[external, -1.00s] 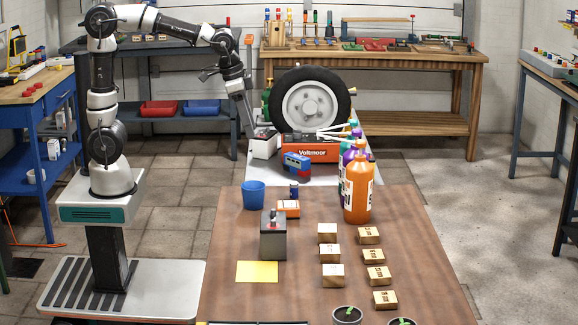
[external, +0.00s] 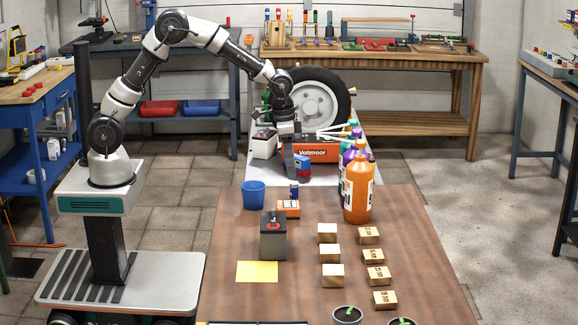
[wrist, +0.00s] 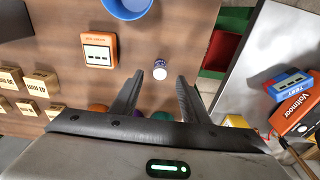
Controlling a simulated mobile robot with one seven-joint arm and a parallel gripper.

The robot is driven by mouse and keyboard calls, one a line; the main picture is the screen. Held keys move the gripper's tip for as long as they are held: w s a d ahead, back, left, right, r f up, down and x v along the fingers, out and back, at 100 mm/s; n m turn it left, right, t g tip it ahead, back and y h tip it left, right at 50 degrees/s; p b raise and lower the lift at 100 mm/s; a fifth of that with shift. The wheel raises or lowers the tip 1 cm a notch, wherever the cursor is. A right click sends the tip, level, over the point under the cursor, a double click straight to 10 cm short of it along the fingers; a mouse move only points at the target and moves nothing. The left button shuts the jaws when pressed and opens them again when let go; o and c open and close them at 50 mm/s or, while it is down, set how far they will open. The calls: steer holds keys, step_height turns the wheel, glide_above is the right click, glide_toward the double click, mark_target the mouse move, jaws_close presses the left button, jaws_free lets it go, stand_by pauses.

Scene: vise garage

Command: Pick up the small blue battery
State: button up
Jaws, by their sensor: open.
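My gripper (external: 289,168) is open and empty, pointing down above and behind the battery in the external view. Its two fingers (wrist: 160,79) do not touch the battery.
The blue cup (wrist: 127,5) and orange meter (wrist: 98,50) are close to the battery. Orange, purple and teal bottles stand to its right, the orange bottle (external: 357,190) nearest. A grey battery block (external: 273,238) stands in front. A red Voltmoor box (external: 310,150) is behind.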

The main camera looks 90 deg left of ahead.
mark_target(294, 198)
steer(key=shift+w+f+b, duration=0.15)
steer(key=shift+f+b, duration=0.1)
steer(key=shift+f, duration=0.95)
steer(key=shift+w+f+b, duration=0.2)
steer(key=shift+f, duration=0.95)
steer(key=shift+w+f+b, duration=0.15)
steer(key=shift+f+b, duration=0.1)
steer(key=shift+f, duration=0.95)
jaws_close()
